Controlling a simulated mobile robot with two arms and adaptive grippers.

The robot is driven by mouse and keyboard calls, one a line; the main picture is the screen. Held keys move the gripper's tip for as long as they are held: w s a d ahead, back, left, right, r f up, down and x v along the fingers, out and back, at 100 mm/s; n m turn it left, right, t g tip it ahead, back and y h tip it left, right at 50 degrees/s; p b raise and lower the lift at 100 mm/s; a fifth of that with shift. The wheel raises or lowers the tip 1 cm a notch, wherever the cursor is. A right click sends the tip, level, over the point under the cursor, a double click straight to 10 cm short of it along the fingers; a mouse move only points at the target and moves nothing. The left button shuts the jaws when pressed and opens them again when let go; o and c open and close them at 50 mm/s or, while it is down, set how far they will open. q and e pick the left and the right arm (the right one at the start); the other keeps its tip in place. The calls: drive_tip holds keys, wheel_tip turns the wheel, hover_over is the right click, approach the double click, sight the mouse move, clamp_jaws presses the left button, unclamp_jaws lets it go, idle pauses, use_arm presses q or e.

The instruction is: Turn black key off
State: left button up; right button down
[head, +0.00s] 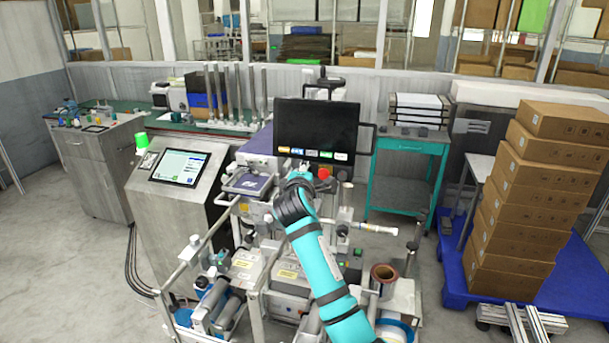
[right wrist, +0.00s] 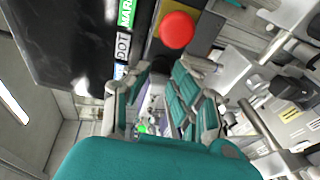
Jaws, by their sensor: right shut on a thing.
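My right gripper (right wrist: 165,75) is at the lower edge of the black monitor panel, beside the red button (right wrist: 176,30). In the head view, my right gripper (head: 300,176) covers part of the panel just left of the red button (head: 324,173). The fingers are around a small dark part below the panel, taken as the black key; the fingertips mostly hide it, and its turn angle cannot be told. My left gripper is not in view.
The black monitor (head: 317,128) stands just above the gripper, with a row of coloured labels along its lower edge. A control console (head: 178,167) with a screen stands at left. Stacked cartons (head: 520,210) on a blue pallet stand at right. Open floor lies at far left.

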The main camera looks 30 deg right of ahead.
drive_tip(key=shift+r, duration=0.25)
drive_tip(key=c, duration=1.5)
unclamp_jaws()
drive_tip(key=shift+o, duration=0.5)
drive_tip(key=shift+f, duration=0.1)
drive_tip(key=v, duration=1.2)
drive_tip(key=shift+d, duration=0.1)
